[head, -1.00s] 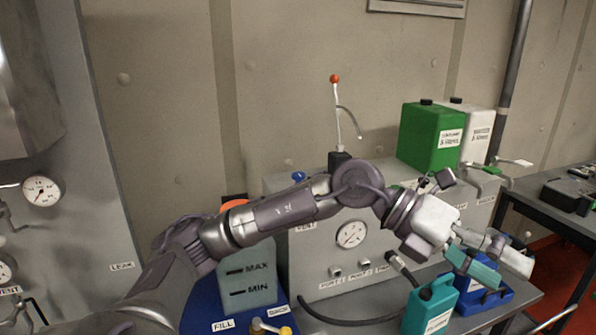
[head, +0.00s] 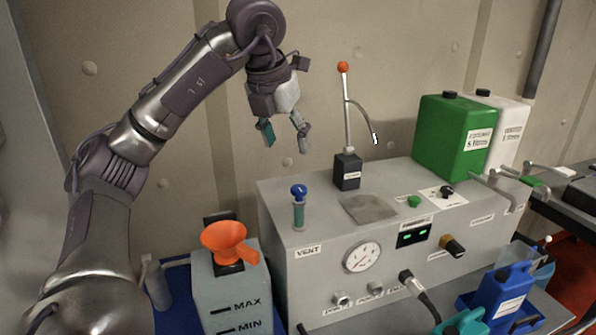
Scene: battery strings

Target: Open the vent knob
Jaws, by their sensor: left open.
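The vent knob (head: 299,190) is a blue cap on a greenish stem, upright on the left part of the grey machine's top. A VENT label (head: 307,251) sits below it on the front face. My left gripper (head: 285,143) hangs in the air above and slightly left of the knob in the picture, fingers pointing down. Its fingers are spread apart with nothing between them, and it does not touch the knob. My right gripper is not in view.
A lever with a red ball (head: 343,67) rises right of the knob. A green canister (head: 452,138) stands farther right. An orange funnel (head: 229,243) sits on the MAX/MIN tank (head: 231,292) at front left. A gauge (head: 362,257) is on the machine's front.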

